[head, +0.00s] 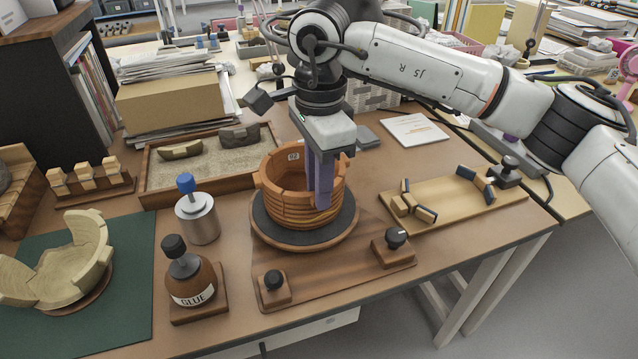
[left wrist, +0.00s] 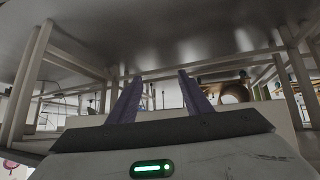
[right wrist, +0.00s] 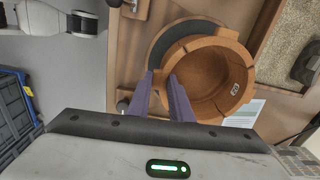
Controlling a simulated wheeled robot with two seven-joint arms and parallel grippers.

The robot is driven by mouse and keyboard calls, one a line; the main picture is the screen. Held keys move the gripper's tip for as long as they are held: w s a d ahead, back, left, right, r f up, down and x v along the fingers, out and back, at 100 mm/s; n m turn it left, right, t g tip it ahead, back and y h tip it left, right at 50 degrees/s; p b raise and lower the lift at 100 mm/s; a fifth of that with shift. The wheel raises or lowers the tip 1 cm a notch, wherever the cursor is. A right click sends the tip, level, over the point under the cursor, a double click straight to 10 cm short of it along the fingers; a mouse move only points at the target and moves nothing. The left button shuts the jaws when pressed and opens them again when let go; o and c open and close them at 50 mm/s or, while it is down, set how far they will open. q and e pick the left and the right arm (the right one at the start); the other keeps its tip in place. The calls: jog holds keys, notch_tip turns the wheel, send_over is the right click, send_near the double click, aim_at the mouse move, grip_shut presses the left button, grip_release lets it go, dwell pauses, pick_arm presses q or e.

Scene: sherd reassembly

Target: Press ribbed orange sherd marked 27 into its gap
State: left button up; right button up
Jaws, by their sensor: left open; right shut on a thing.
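The ribbed orange pot (head: 285,206) stands upright on a dark round turntable (head: 345,222). A small label reading about 02 shows inside its far wall. My right gripper (head: 322,204) points down at the pot's near right wall, one finger outside and one towards the inside. It is shut on an orange piece at that wall, mostly hidden by the fingers; no mark 27 is readable. The right wrist view shows this gripper (right wrist: 163,80) at the edge of the pot (right wrist: 235,95). My left gripper (left wrist: 157,82) is open and empty, below a tabletop in the left wrist view.
A glue bottle (head: 192,281) and a metal canister with a blue knob (head: 198,218) stand left of the turntable. A sand tray (head: 207,163) with sherds lies behind. A wooden board (head: 450,203) with small blocks is at right. A pale bowl (head: 62,268) sits on a green mat.

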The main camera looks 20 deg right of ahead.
pick_arm(q)
jog(key=shift+s+f, duration=0.1)
jog(key=shift+s, duration=0.05)
pick_arm(e)
jog(key=shift+f, duration=0.15)
jog(key=o, duration=0.9)
pick_arm(q)
jog(key=shift+s+f, duration=0.1)
jog(key=shift+s, duration=0.05)
jog(key=shift+w+r+p, duration=0.3)
jog(key=shift+r+p, duration=0.05)
jog(key=shift+r, duration=0.15)
pick_arm(e)
notch_tip(320, 180, up, 10)
jog(key=shift+r, duration=0.2)
